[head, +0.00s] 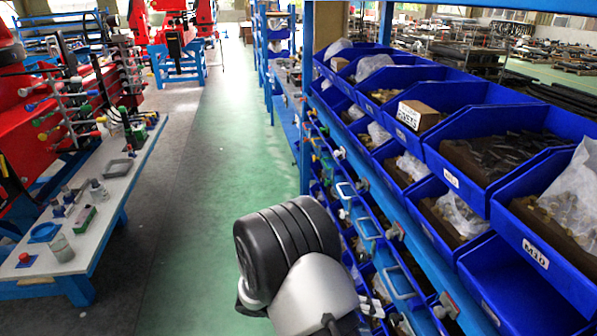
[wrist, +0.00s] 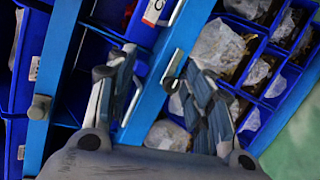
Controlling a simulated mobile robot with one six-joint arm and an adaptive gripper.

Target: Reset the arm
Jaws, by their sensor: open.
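My gripper (wrist: 162,64) shows in the wrist view with its two fingers spread apart. It is open and nothing is held between the fingers. Behind the fingers are the blue rails and bins of the rack. In the head view my arm's black and grey links stand in the lower middle, beside the blue bin rack (head: 415,235). The gripper itself is mostly hidden behind the arm there. I cannot tell whether the fingers touch the rack.
Blue bins (head: 487,291) with metal parts and plastic bags fill the rack on the right. A small cardboard box (head: 417,116) sits in one bin. A white-topped table (head: 104,210) with tools stands at left. The green floor aisle (head: 225,170) between is clear.

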